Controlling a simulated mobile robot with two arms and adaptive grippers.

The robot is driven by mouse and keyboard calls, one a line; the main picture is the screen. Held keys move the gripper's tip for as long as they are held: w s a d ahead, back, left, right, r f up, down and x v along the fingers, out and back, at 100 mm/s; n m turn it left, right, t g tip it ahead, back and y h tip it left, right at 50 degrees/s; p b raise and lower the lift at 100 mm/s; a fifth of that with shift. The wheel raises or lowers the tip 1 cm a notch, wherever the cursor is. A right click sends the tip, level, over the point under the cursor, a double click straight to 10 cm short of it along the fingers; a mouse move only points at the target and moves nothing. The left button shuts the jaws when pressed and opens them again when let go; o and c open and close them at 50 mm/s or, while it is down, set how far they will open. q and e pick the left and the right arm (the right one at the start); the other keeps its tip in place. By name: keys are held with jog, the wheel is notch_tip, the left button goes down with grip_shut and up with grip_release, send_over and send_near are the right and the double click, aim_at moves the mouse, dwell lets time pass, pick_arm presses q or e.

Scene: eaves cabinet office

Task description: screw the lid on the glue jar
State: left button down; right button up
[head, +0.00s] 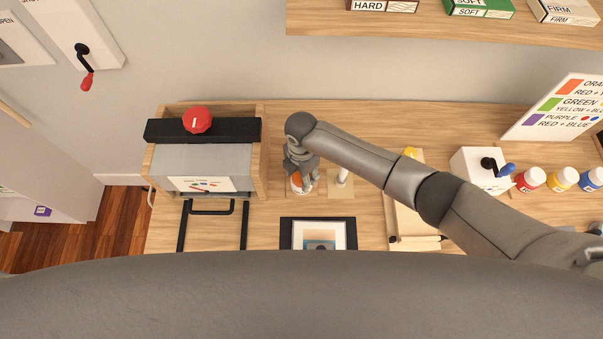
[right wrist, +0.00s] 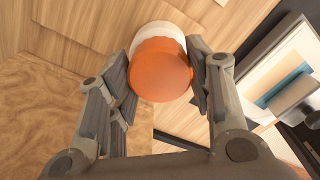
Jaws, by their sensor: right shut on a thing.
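The orange lid (right wrist: 160,70) is between the fingers of my right gripper (right wrist: 160,80) in the right wrist view, gripped at its sides. The white glue jar (right wrist: 158,31) shows just behind the lid, lined up closely with it. I cannot tell whether the lid is seated on the jar's threads or only resting on it. In the head view my right gripper (head: 302,178) points down over the jar (head: 297,189), with a bit of the orange lid (head: 296,177) showing beside the fingers. My left gripper is not in view.
A press-like box with a red knob (head: 197,120) stands left of the jar. A small white stand (head: 341,182) is close on the right. A framed picture (head: 318,234) lies in front. A white box with a blue-handled crank (head: 484,168) and paint jars (head: 530,180) stand farther right.

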jog(key=m, duration=0.4)
jog(key=shift+s+f, duration=0.1)
jog(key=m, duration=0.4)
dwell(0.3)
jog(key=shift+m, duration=1)
jog(key=o, duration=1.2)
jog(key=shift+d, duration=0.1)
notch_tip(320, 180, up, 12)
